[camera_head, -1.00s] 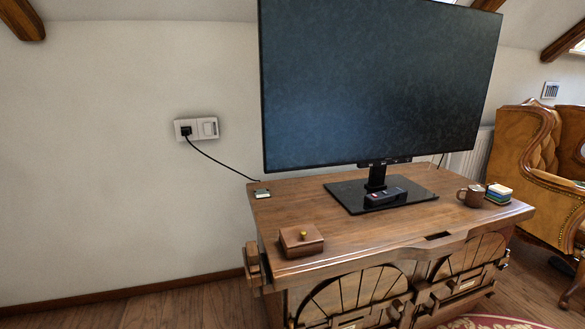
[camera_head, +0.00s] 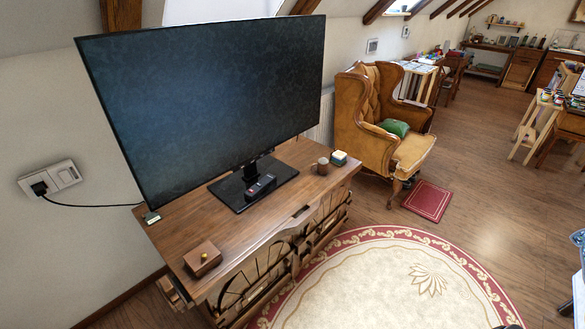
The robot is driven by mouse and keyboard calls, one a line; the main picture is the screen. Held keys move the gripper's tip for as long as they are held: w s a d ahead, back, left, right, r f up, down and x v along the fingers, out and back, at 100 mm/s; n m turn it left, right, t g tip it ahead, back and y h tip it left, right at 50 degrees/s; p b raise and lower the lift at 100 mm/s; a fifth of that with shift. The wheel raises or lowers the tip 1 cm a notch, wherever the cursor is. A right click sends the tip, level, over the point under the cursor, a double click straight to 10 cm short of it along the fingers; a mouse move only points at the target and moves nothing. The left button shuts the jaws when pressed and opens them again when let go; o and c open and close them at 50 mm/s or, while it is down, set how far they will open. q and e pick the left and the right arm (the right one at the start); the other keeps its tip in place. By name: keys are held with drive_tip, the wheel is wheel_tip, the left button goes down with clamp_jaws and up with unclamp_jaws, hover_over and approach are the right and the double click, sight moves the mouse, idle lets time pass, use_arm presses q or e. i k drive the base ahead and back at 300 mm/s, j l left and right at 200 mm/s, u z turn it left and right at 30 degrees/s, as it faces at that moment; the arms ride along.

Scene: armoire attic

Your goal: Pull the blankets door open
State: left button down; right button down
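No door marked as the blankets door can be made out. Neither of my grippers is in view.
A round rug (camera_head: 390,275) covers the floor in front.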

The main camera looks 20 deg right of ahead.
sight(341, 196)
drive_tip(key=z, duration=1.15)
drive_tip(key=i+l, duration=0.1)
